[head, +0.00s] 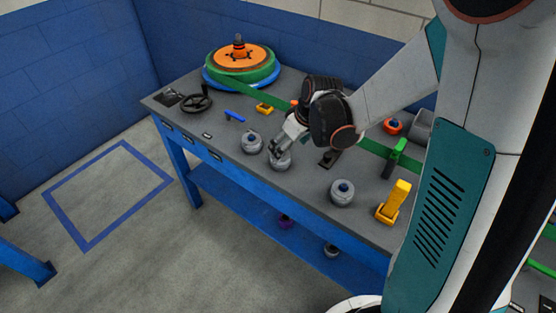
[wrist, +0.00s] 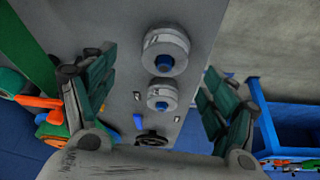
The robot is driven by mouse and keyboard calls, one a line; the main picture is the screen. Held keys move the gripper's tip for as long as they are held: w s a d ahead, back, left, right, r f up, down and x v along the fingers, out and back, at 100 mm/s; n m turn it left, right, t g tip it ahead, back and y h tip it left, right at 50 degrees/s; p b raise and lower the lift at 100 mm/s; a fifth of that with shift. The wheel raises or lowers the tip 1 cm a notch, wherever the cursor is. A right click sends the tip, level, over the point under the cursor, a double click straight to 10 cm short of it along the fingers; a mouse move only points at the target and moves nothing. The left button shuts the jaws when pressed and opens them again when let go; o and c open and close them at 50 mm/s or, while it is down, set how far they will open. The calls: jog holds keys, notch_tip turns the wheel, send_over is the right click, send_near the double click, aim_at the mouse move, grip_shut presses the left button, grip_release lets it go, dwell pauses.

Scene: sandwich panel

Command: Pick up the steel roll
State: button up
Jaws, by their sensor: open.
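Several grey rolls with blue centres stand on the workbench; I cannot tell which one the task means. In the head view one roll (head: 281,162) is right at my gripper (head: 280,148), partly covered by it. A second roll (head: 251,146) stands just left of it, and a third roll (head: 342,196) stands apart to the right. In the wrist view my gripper (wrist: 158,68) is open, its green-padded fingers wide apart. A larger-looking roll (wrist: 165,58) and a smaller-looking one (wrist: 161,102) show between the fingers. Nothing is held.
The grey workbench (head: 222,135) has blue legs and a lower shelf. A black handwheel (head: 197,99), a blue handle (head: 234,116) and a large green-and-orange reel (head: 240,64) lie leftward. A yellow part (head: 397,200) and a green upright (head: 394,158) stand to the right.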

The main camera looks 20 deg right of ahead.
jog(key=b+x, duration=0.1)
jog(key=x, duration=0.1)
jog(key=b+x, duration=0.1)
jog(key=x, duration=0.2)
jog(key=b+x, duration=0.1)
jog(key=x, duration=0.2)
jog(key=shift+s+a, duration=0.2)
jog(key=shift+a, duration=0.1)
jog(key=c, duration=1.4)
